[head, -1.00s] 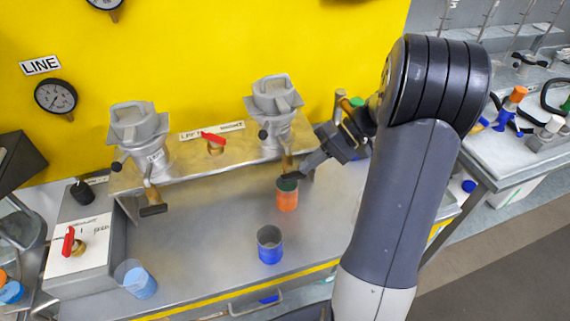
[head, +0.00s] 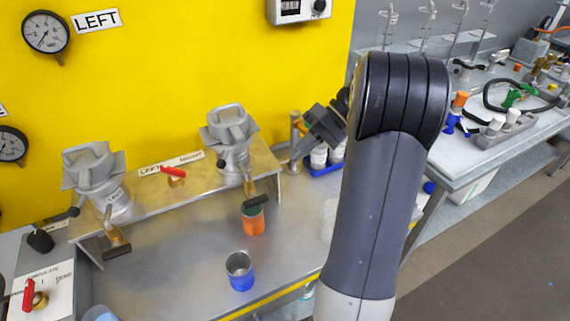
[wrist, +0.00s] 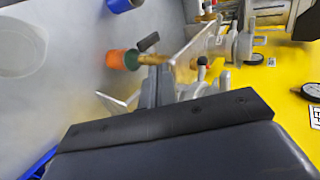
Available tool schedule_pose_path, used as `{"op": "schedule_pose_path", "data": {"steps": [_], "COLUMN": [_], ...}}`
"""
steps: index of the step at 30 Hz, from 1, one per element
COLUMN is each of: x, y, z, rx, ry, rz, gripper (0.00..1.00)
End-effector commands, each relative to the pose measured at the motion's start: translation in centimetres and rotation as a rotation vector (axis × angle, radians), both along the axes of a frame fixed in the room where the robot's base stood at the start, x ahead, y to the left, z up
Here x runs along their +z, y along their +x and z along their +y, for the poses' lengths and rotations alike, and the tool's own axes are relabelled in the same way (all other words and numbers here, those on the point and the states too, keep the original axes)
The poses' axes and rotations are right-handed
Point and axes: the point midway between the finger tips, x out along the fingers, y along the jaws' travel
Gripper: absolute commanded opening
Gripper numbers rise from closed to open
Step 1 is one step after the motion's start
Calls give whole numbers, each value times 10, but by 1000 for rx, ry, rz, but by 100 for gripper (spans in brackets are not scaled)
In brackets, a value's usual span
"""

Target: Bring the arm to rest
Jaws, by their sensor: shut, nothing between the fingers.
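My gripper (head: 310,146) shows in the head view as a dark shape left of my arm's big dark joint, raised above the bench near its right end. It is shut and empty. In the wrist view the gripper (wrist: 160,88) points toward the bench, its fingers together. Behind them in that view is an orange jar with a green top (wrist: 124,60). In the head view that jar (head: 253,222) stands under the outlet of the right-hand drum fitting (head: 232,140), apart from my gripper.
A grey and blue cup (head: 240,270) stands on the bench (head: 180,265). A left drum fitting (head: 97,175) and a red-handled valve (head: 175,178) sit on the shelf. A blue tray (head: 325,168) with white bottles is behind my gripper. A second bench (head: 480,160) stands at right.

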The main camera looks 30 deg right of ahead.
Motion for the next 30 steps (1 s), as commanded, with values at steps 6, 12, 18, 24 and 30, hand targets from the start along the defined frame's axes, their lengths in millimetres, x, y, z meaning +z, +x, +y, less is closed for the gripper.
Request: {"op": "schedule_pose_path", "data": {"steps": [6,12,18,24,30], "x": [5,5,2,-13,-33], "y": [0,0,0,-1,-1], "z": [-8,-8,-2,24,59], "rx": [1,0,2,3,4], "ry": [0,0,1,2,2], "rz": [1,1,1,5,3], "gripper": [0,0,0,0,0]}}
